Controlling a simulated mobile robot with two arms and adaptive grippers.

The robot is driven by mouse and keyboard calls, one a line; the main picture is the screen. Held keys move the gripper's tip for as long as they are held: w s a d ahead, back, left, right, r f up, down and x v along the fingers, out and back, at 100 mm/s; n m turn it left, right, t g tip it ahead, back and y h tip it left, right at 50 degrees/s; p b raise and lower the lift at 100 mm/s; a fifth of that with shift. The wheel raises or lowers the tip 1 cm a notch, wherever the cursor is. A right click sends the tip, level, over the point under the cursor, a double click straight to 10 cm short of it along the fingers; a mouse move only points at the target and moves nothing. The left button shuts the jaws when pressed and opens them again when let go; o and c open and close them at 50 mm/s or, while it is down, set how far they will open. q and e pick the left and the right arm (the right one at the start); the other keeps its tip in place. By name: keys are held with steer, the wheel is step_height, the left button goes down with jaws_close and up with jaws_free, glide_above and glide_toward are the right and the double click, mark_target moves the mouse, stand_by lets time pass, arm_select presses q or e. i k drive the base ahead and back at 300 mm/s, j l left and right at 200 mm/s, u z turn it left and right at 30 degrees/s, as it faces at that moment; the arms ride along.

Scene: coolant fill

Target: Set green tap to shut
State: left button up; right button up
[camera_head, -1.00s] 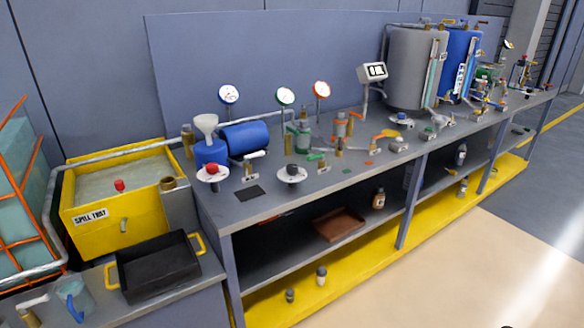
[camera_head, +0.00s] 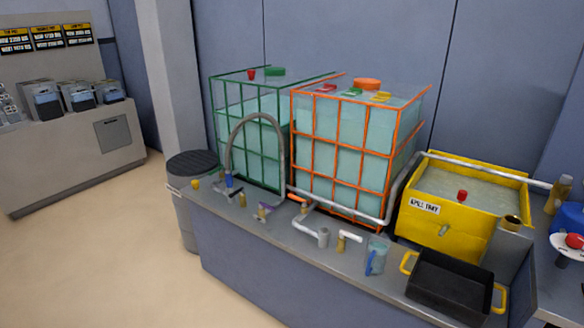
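No tap with a green handle can be made out in the head view now. A green-framed tank (camera_head: 254,140) of pale liquid stands at the back, with a green lid (camera_head: 275,72) on top. In front of it, small taps on the low bench have a blue handle (camera_head: 229,181), a purple handle (camera_head: 264,211), an orange handle (camera_head: 298,199) and a white handle (camera_head: 350,237). Neither of my grippers is in view.
An orange-framed tank (camera_head: 345,165) stands beside the green-framed one. A yellow spill tank (camera_head: 410,222), a jug (camera_head: 376,256) and a black tray (camera_head: 448,282) are at the right. A grey bin (camera_head: 184,215) stands left of the bench. The floor at left is clear.

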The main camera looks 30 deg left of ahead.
mark_target(221, 169)
steer(key=u, duration=1.55)
steer(key=i+j+z, duration=0.15)
steer(key=i, duration=0.25)
steer(key=j, duration=0.1)
